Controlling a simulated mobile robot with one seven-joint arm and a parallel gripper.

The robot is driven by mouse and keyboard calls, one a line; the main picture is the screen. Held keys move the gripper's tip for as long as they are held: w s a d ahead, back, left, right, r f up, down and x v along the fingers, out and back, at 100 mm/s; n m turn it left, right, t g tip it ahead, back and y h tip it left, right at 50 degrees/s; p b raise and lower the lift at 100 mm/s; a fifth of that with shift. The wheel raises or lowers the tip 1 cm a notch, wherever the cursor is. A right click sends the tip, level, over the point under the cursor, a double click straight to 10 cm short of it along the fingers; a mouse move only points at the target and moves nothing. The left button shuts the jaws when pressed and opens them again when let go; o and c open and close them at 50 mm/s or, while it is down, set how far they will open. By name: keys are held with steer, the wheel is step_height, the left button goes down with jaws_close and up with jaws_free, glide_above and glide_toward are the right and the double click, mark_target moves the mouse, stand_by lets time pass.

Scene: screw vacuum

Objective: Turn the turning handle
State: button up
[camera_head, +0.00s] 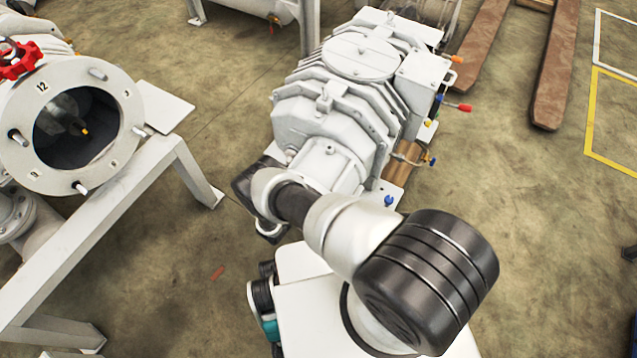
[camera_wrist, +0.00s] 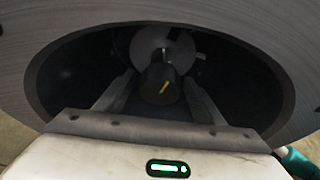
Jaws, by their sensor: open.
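My gripper (camera_wrist: 160,82) reaches into this opening. Its fingers are open, one on each side of the handle; I cannot tell whether they touch it. In the head view my arm covers the front end of the grey screw vacuum pump (camera_head: 335,130), so the fingers and this handle are hidden there.
At left, a flanged pipe (camera_head: 120,100) with studs and a dark opening stands on a white frame (camera_head: 110,220). A red handwheel (camera_head: 18,60) is above it. Small coloured valve levers (camera_head: 460,107) stick out on the pump's right.

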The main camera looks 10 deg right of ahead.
steer(key=c, duration=1.1)
steer(key=shift+m+y, duration=0.3)
steer(key=shift+m, duration=0.3)
steer(key=o, duration=1.1)
